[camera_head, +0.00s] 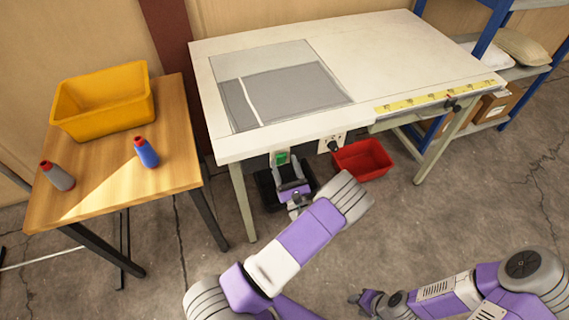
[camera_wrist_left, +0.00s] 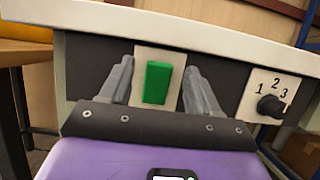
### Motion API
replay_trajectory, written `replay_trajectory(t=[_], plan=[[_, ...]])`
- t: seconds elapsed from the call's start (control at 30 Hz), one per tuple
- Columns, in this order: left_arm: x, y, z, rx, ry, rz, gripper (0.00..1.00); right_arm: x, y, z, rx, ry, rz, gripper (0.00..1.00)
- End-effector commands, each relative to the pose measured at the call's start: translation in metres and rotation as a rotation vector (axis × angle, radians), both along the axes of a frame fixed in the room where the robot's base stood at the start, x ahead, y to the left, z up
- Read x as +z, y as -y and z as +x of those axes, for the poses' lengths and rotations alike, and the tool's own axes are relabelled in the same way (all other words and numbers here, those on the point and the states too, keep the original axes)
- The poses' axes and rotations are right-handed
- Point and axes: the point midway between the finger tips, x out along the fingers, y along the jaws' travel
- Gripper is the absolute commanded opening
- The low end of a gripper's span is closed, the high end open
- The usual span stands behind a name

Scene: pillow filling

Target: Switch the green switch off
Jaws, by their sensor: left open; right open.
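The green switch (camera_head: 282,158) sits on a pale plate on the front panel under the white table's edge. In the left wrist view the green switch (camera_wrist_left: 157,82) is an upright green rectangle, seen between the two fingers. My left gripper (camera_head: 287,170) is open and in front of the switch. Its grey fingers also show in the left wrist view (camera_wrist_left: 159,68), one on each side of the switch, with nothing held. I cannot tell whether they touch the plate. My right gripper (camera_head: 362,298) is low at the bottom right, far from the switch, open.
A dial plate numbered 1 to 3 (camera_wrist_left: 271,95) is right of the switch. The white table (camera_head: 380,60) overhangs the panel. A red bin (camera_head: 375,172) and a black bin (camera_head: 266,193) stand below. A wooden table (camera_head: 100,180) with a yellow bin (camera_head: 103,120) and two bottles is left.

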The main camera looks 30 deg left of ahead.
Motion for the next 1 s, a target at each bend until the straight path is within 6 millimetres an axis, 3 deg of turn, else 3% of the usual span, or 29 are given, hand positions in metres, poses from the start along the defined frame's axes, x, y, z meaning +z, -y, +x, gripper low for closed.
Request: replay_trajectory(t=[0.4, 1.0], plan=[[-0.023, 0.044, -0.037, -0.002, -0.002, 0.001, 0.62, 0.012, 0.000, 0.000, 0.000, 0.000, 0.000, 0.43], [-0.026, 0.047, -0.040, 0.000, 0.000, -0.001, 0.62, 0.012, 0.000, 0.000, 0.000, 0.000, 0.000, 0.43]])
